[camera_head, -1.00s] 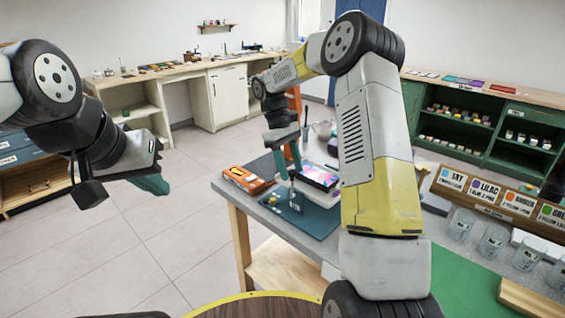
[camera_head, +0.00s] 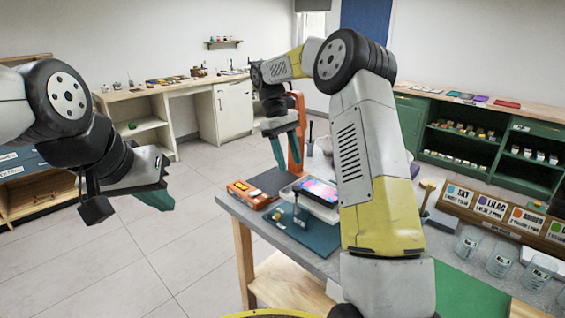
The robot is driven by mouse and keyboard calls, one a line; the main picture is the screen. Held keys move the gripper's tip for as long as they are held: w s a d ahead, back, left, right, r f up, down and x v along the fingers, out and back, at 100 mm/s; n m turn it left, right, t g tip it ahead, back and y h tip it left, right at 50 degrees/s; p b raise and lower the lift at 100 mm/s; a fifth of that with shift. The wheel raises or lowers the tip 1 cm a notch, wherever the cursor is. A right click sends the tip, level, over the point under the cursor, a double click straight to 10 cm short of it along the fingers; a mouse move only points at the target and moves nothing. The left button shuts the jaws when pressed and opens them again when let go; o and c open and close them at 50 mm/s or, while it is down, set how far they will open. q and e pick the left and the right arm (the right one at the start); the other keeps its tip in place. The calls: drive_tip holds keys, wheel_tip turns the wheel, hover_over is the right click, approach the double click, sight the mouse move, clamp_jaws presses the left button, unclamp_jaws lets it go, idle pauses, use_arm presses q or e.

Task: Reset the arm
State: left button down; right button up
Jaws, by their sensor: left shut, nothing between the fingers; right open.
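My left gripper (camera_head: 160,198) is on the left, over the open floor, with its teal fingers together and nothing in them. My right arm reaches up and forward across the middle of the view. My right gripper (camera_head: 287,158) hangs above the far part of the grey workbench (camera_head: 228,197). Its teal fingers are apart and point down, with nothing seen between them. It is in front of an orange upright piece of equipment (camera_head: 297,128).
The workbench carries an orange box (camera_head: 248,194), a white tray (camera_head: 318,208) with a colourful screen-like item (camera_head: 318,191), a teal mat (camera_head: 304,235) and a green mat (camera_head: 462,292). Clear cups (camera_head: 500,262) stand at the right near a labelled rack (camera_head: 490,206). Floor at left is clear.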

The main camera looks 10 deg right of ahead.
drive_tip(key=s+d+r+m+t+y, duration=0.1)
drive_tip(key=s+r+m+t+y, duration=0.2)
drive_tip(key=s+r, duration=0.85)
drive_tip(key=s+f+m+t+y, duration=0.1)
drive_tip(key=s+f+m+t, duration=0.2)
drive_tip(key=s, duration=1.4)
drive_tip(key=m+t, duration=0.1)
drive_tip(key=t, duration=0.2)
drive_tip(key=shift+s+d+t+y, duration=0.2)
drive_tip(key=shift+t+y, duration=0.1)
drive_tip(key=shift+y, duration=0.1)
drive_tip(key=shift+f, duration=0.1)
idle(0.6)
